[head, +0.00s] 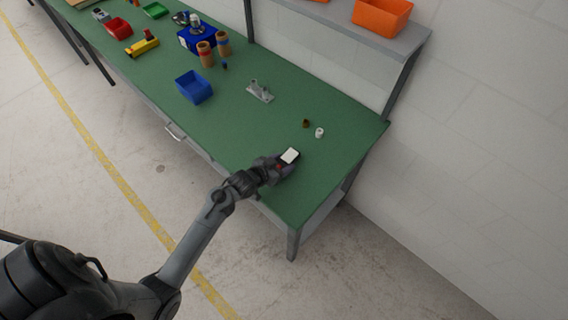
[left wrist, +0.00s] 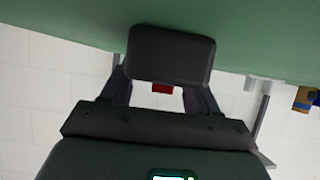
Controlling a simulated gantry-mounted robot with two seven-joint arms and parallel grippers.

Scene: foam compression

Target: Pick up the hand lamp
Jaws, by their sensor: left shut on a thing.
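The hand lamp (head: 290,155) is dark with a pale, flat face and a bit of red by the jaws. It is at the near right end of the green workbench (head: 330,165). My left gripper (head: 279,164) is shut on it. In the left wrist view the lamp's dark rounded body (left wrist: 170,56) sits across the fingers, with a small red part showing between them. I cannot tell whether the lamp touches the bench. My right gripper is not in view.
A small brown item (head: 306,123) and a white one (head: 320,132) stand just beyond the lamp. A grey metal fixture (head: 260,91) and a blue bin (head: 194,87) stand farther left. An orange bin (head: 382,16) is on the shelf above. The bench's right end is clear.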

